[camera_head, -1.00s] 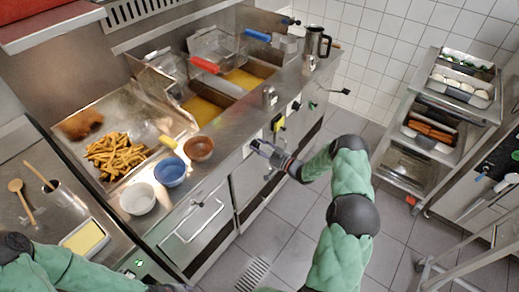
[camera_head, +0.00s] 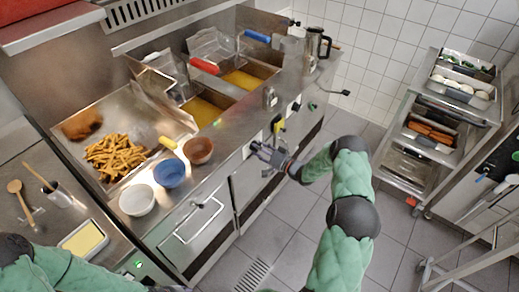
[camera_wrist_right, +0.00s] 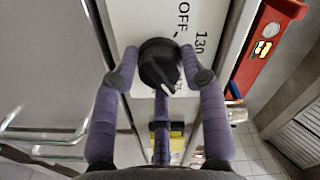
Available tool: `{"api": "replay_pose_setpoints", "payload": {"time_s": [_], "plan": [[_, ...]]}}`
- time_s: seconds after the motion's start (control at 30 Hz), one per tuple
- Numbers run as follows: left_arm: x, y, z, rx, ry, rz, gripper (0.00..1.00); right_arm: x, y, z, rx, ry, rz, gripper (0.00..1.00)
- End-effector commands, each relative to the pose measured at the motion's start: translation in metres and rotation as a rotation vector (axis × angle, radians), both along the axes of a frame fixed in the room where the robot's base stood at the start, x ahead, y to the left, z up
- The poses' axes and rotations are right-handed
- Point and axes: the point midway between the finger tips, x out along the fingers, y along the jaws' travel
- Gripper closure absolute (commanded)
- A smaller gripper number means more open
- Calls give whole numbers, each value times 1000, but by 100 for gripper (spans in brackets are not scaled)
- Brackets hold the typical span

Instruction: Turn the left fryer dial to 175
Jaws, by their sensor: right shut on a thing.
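The left fryer dial (camera_wrist_right: 160,62) is a round black knob in the right wrist view, with a short white mark at its lower edge. OFF and 130 are printed on the white panel (camera_wrist_right: 203,18) beside it; I cannot see a 175 mark. My right gripper (camera_wrist_right: 160,70) has one finger on each side of the knob and is shut on it. In the head view my right gripper (camera_head: 259,148) is at the fryer (camera_head: 219,143) front and hides the dial. My left gripper is not clearly in view; only the left arm shows at the lower left.
Baskets with red (camera_head: 204,65) and blue (camera_head: 257,36) handles are at the oil wells. A white bowl (camera_head: 137,200), a blue bowl (camera_head: 169,173) and a brown bowl (camera_head: 198,151) stand on the counter edge. The floor (camera_head: 292,235) before the fryer is clear.

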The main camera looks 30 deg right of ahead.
Motion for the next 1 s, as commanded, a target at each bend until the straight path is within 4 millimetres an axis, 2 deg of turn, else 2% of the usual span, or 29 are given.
{"api": "replay_pose_setpoints", "payload": {"time_s": [0.03,0.47,0.5,0.53,0.57,0.87,1.0], "plan": [[0,0,0,0,0,0,60,-3,5,-7,10,15,7,89],[0,0,0,0,0,0,60,-3,6,-7,17,19,9,89],[0,0,0,0,0,0,60,-3,6,-7,17,19,9,45],[0,0,0,0,0,0,60,-3,6,-7,17,19,9,37],[0,0,0,0,0,0,60,-3,6,-7,17,18,9,33],[0,0,0,0,0,0,60,-1,2,-3,13,9,4,33],[0,0,0,0,0,0,60,-8,-1,-2,13,8,3,33]]}}
